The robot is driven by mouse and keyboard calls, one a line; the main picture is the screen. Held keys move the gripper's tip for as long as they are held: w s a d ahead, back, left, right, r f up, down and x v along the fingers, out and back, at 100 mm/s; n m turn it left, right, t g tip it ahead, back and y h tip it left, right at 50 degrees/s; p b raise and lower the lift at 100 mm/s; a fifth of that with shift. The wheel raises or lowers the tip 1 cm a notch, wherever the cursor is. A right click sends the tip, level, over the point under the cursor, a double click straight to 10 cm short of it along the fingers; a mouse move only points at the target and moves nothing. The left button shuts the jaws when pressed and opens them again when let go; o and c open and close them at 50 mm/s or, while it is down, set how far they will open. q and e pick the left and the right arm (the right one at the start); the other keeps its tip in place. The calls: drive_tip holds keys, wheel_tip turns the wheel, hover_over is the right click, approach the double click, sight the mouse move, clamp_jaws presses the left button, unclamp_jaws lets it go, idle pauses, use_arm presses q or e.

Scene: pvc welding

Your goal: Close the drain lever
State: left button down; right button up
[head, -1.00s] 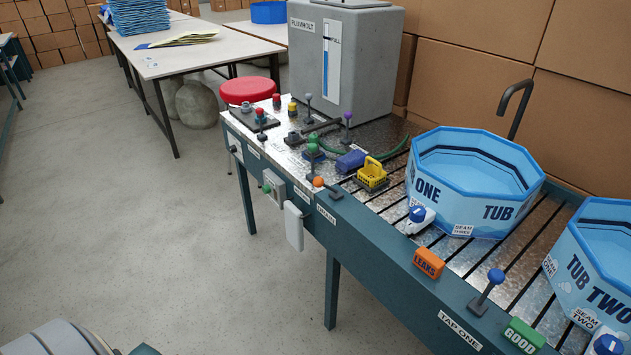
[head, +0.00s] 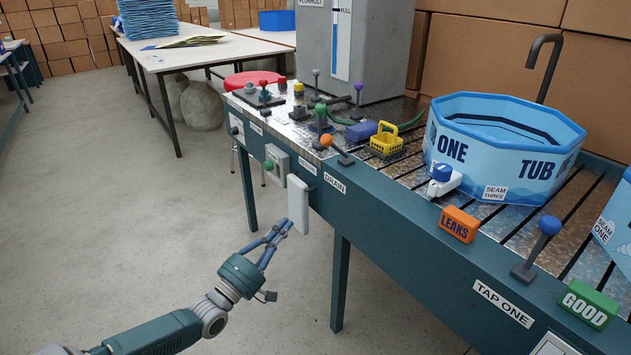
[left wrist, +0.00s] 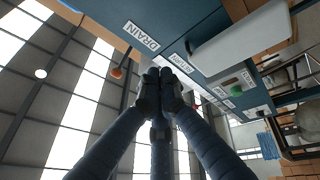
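The drain lever has an orange knob (head: 327,141) on a short dark stick, tilted to the left from its base. It sits on the bench's front edge above the DRAIN label (head: 335,183). The orange knob also shows in the left wrist view (left wrist: 116,73), left of the fingers. My left gripper (head: 284,227) is in front of the bench, below and left of the lever, and not touching it. Its fingertips come together in the left wrist view (left wrist: 165,76), with nothing visible between them. My right gripper is in neither view.
A white panel (head: 298,203) hangs from the bench front near my left fingertips. A green-knobbed lever (head: 320,113) and yellow basket (head: 386,139) stand near the drain lever. Tub one (head: 500,150) is to the right. The floor left of the bench is clear.

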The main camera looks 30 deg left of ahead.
use_arm(q)
wheel_tip(320, 180, up, 10)
drive_tip(key=s+d+n+t+h+b, duration=0.1)
drive_tip(key=n+t+h+b, duration=0.1)
drive_tip(key=n+t, duration=0.1)
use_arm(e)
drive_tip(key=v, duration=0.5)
use_arm(q)
drive_tip(key=b, duration=0.1)
approach(322, 142)
drive_tip(key=x, duration=0.5)
drive_tip(key=shift+w+r+b, duration=0.2)
drive_tip(key=shift+w+b, duration=0.1)
drive_tip(key=shift+w+d+r, duration=0.15)
drive_tip(key=shift+w+r, duration=0.15)
drive_tip(key=shift+w, duration=0.1)
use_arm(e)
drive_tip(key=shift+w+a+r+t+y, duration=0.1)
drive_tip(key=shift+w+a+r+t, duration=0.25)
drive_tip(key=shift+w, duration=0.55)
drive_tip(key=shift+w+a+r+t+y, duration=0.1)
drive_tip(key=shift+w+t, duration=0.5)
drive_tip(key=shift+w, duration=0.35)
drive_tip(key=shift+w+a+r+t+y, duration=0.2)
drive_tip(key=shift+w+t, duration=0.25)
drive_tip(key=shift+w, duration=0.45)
